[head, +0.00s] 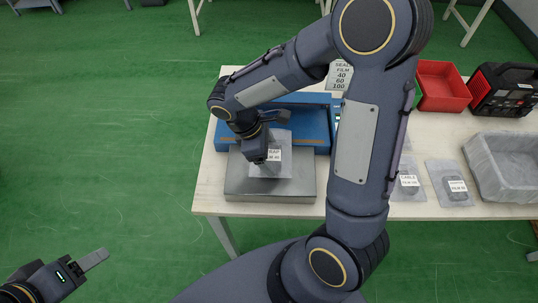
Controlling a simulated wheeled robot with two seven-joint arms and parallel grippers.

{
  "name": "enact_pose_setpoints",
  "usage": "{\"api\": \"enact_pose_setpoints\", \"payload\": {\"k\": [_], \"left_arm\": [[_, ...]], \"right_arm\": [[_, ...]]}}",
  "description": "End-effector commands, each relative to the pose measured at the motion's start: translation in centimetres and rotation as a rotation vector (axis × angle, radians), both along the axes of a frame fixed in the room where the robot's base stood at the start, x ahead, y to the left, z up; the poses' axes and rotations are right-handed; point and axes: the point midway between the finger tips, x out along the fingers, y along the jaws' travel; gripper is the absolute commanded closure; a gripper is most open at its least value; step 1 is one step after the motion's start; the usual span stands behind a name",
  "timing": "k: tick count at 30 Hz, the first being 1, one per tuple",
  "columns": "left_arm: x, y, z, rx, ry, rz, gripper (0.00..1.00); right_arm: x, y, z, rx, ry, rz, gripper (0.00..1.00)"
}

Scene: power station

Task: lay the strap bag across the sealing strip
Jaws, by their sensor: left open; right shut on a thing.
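The strap bag (299,163) is a clear bag with a white label, partly hidden under my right gripper. It is over the grey metal platform (250,185) at the front of the blue sealing machine (304,123). My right gripper (264,160) is shut on the bag, pointing down. The bag's far end is close to the machine's front edge. I cannot tell whether it touches the machine or rests on the platform. The sealing strip cannot be made out clearly; my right arm covers part of the machine. My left gripper (92,260) is open and empty over the green floor, away from the table.
Two labelled bags, a cable bag (408,188) and another (453,187), lie on the table to the right. A grey crate (500,165), a red bin (441,88) and a black device (502,91) stand further right. A seal film settings card (341,75) stands behind the machine.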

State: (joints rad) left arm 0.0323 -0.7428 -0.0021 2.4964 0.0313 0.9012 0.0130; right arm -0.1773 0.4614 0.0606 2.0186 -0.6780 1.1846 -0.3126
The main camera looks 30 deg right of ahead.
Motion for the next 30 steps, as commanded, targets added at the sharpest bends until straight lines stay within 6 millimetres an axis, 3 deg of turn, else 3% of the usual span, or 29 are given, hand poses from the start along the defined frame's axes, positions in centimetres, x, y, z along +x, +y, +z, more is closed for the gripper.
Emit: {"api": "enact_pose_setpoints", "payload": {"k": [3,14,15,20,30], "left_arm": [[0.0,0.0,-0.2,0.000,0.000,0.000,0.44],[0.0,0.0,-0.5,0.000,0.000,0.000,0.44],[0.0,0.0,-0.5,0.000,0.000,0.000,0.44],[0.0,0.0,-0.4,0.000,0.000,0.000,0.44],[0.0,0.0,0.0,0.000,0.000,0.000,0.44]], "right_arm": [[-0.1,0.0,-1.6,-0.001,0.004,0.002,0.46],[-0.1,0.0,-2.1,-0.001,0.001,0.001,0.46],[-0.1,0.0,-2.1,-0.001,0.001,0.001,0.22],[-0.1,0.0,-2.0,-0.001,0.001,0.001,0.02],[-0.1,0.0,-1.4,0.000,0.000,0.001,0.02]]}}
